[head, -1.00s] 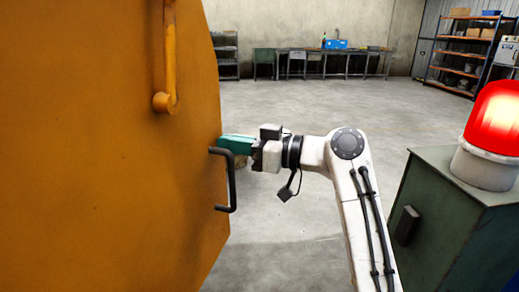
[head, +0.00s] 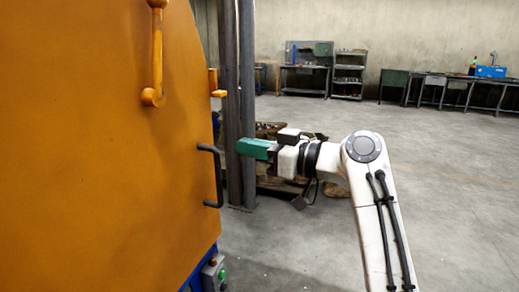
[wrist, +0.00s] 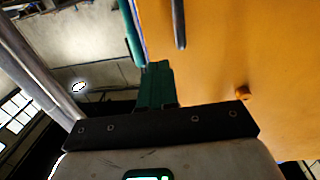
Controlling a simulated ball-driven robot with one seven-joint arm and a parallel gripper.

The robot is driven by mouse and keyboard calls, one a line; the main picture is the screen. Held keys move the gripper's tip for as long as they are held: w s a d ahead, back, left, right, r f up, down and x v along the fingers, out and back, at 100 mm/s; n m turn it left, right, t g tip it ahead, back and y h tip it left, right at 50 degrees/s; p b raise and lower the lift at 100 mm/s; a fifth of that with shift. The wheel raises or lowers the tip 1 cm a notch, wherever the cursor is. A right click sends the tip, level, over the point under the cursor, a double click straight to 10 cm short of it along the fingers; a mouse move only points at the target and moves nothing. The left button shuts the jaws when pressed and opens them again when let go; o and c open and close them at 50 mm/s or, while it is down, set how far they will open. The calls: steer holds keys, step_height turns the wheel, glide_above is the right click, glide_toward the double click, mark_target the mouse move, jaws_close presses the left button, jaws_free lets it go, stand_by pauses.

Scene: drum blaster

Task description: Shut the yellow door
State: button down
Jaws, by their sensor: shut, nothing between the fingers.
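The yellow door (head: 105,185) fills the left of the head view and appears almost flat to me. A dark bar handle (head: 212,178) sits near its right edge, and an orange lever (head: 156,55) hangs higher up. My gripper (head: 242,148) has green fingers, shut and empty, pointing left just right of the handle; I cannot tell whether they touch the door. In the wrist view the shut green fingers (wrist: 156,85) show beside the door (wrist: 240,60), with a dark bar (wrist: 179,25) on it. An orange latch piece (head: 217,85) is beyond the door's right edge.
Grey vertical posts (head: 247,90) stand just behind my gripper. A blue frame with a control box (head: 214,273) bearing a green button is below the door's edge. A loaded pallet (head: 285,150) lies behind the gripper. Workbenches (head: 430,88) line the back wall; the floor at right is clear.

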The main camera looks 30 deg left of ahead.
stand_by(0.4)
steer(key=w+d, duration=0.1)
steer(key=d, duration=1)
steer(key=s+d+f+m+t+h, duration=0.15)
steer(key=d+f, duration=0.25)
steer(key=f, duration=0.4)
steer(key=d+f+m+t+h, duration=0.25)
steer(key=d+f, duration=0.25)
steer(key=f, duration=0.4)
steer(key=d+f+m+t+h, duration=0.1)
steer(key=d+f+m, duration=0.25)
steer(key=f, duration=0.45)
steer(key=s+d+f+m+h, duration=0.55)
steer(key=s+d+f, duration=0.55)
steer(key=d+f, duration=0.4)
steer(key=s+d+f+m+g+h, duration=0.1)
steer(key=s+d+f+m+h, duration=0.25)
steer(key=s+d, duration=0.65)
steer(key=s+d+f+m+g+h, duration=0.1)
steer(key=s+d+f+m+h, duration=0.2)
steer(key=s+d, duration=0.75)
steer(key=s+a+r+h+p, duration=0.1)
steer(key=s+a+r+p, duration=0.1)
steer(key=r+p, duration=1.4)
steer(key=shift+s+a+r+p, duration=0.15)
steer(key=shift+s+r+p, duration=0.2)
steer(key=shift+s+r, duration=0.2)
